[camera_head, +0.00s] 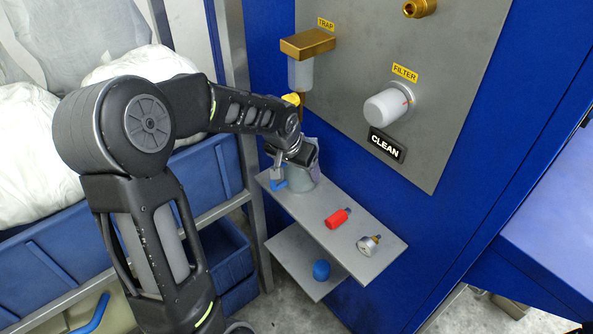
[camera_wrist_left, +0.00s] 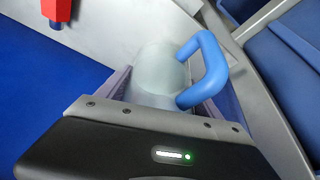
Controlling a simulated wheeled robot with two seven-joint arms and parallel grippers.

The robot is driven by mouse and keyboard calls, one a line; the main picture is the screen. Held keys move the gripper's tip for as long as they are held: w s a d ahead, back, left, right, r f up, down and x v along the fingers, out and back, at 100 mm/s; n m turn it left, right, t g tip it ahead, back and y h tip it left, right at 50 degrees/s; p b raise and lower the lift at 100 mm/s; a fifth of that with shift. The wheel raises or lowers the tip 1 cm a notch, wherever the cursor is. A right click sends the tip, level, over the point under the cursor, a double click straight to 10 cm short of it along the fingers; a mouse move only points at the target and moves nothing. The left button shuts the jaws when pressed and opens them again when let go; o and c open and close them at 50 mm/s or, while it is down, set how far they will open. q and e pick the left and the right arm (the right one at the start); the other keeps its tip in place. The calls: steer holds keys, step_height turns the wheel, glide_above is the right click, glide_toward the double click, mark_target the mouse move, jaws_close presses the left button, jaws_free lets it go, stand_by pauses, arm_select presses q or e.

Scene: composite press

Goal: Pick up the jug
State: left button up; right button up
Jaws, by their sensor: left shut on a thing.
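The jug (camera_head: 300,183) is a pale grey-green vessel with a blue handle (camera_head: 275,181). It is at the left end of the upper grey shelf (camera_head: 345,255). My left gripper (camera_head: 297,158) reaches it from above and is shut on it. In the left wrist view the jug (camera_wrist_left: 155,72) sits between my two fingers (camera_wrist_left: 168,88), with its blue handle to the right. I cannot tell whether its base touches the shelf. My right gripper is not in view.
A red part (camera_head: 337,218) and a gauge (camera_head: 368,245) lie on the upper shelf. A blue ball-like part (camera_head: 321,270) is on the lower shelf. The trap (camera_head: 300,70) hangs above the jug, with the filter (camera_head: 386,106) beside it. Blue bins (camera_head: 60,255) stand left.

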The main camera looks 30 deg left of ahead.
arm_select(q)
steer(key=c, duration=0.6)
steer(key=shift+r, duration=0.15)
steer(key=shift+w+r, duration=0.1)
steer(key=shift+r, duration=0.4)
steer(key=shift+s+r, duration=0.1)
steer(key=shift+s, duration=0.3)
steer(key=s, duration=0.5)
steer(key=s+d+b, duration=0.1)
steer(key=s, duration=0.5)
steer(key=s+b, duration=0.1)
steer(key=s, duration=0.5)
steer(key=shift+s+d, duration=0.15)
steer(key=shift+d, duration=0.25)
